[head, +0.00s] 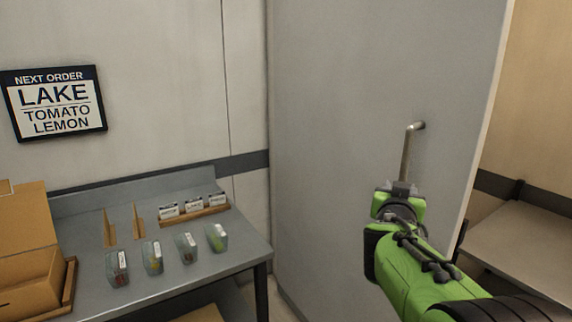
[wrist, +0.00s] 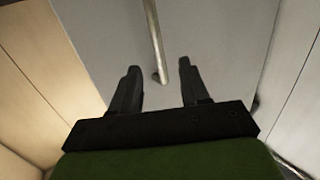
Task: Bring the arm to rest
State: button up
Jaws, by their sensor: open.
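My green arm reaches in from the lower right of the head view. In the head view my gripper (head: 401,187) appears just below a metal bar handle (head: 407,150) on a large grey door (head: 340,120). The handle (wrist: 155,40) also shows in the wrist view, beyond the fingertips and between them. The handle looks apart from the fingers, though the exact distance is hard to tell.
A grey table (head: 190,268) at the left holds several small clear packs, a card rack (head: 200,213) and a cardboard box (head: 25,245). An order sign (head: 55,103) reads LAKE, TOMATO, LEMON. Another surface (head: 525,235) lies right, beyond the door edge.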

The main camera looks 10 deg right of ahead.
jog(key=s+a+f+n+g+y+p, duration=0.1)
jog(key=s+a+f+n+g+y, duration=0.1)
jog(key=s+a, duration=0.4)
jog(key=s+a+f+n+g+y+p, duration=0.1)
jog(key=s+a+f+g+y, duration=0.3)
jog(key=s, duration=1.2)
jog(key=s+a+f+n+g+y+p, duration=0.2)
jog(key=s+a+f, duration=0.3)
jog(key=s+a, duration=0.3)
jog(key=s+n+g+y, duration=0.1)
jog(key=s, duration=0.2)
